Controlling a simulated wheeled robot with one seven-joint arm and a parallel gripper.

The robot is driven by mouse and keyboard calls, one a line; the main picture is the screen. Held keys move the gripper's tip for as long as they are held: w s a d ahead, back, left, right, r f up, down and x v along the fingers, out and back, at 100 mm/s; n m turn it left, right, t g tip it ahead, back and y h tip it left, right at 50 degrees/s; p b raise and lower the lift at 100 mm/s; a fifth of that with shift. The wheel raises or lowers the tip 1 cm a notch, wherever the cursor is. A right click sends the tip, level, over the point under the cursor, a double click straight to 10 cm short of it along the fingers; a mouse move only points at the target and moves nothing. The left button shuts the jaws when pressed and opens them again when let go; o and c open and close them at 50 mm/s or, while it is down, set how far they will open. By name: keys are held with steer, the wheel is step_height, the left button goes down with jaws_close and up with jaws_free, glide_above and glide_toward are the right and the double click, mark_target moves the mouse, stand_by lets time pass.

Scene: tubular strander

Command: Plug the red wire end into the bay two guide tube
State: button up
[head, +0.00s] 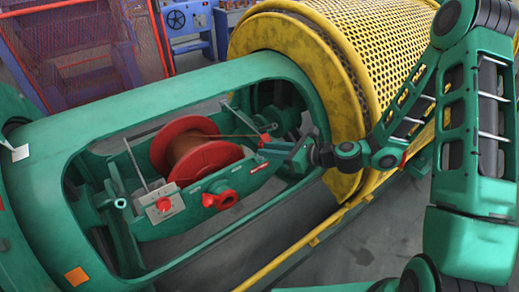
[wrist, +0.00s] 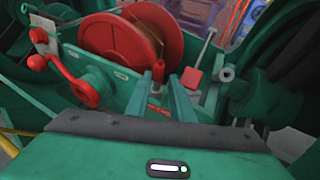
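The red wire end (wrist: 158,70) is a small red cylinder at the end of a thin copper wire from the spool. In the head view, my gripper (head: 264,147) reaches into the cradle from the right.
The red spool (head: 195,150) sits inside the green cradle frame (head: 150,98). A red crank handle (wrist: 75,80) projects at left in the wrist view. A red block (wrist: 194,78) on a rod is close right of my fingers. A yellow perforated drum (head: 345,45) stands behind.

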steer(key=x, duration=0.7)
steer(key=shift+a+r, duration=0.15)
steer(key=shift+a, duration=0.1)
steer(key=shift+s, duration=0.1)
jaws_close()
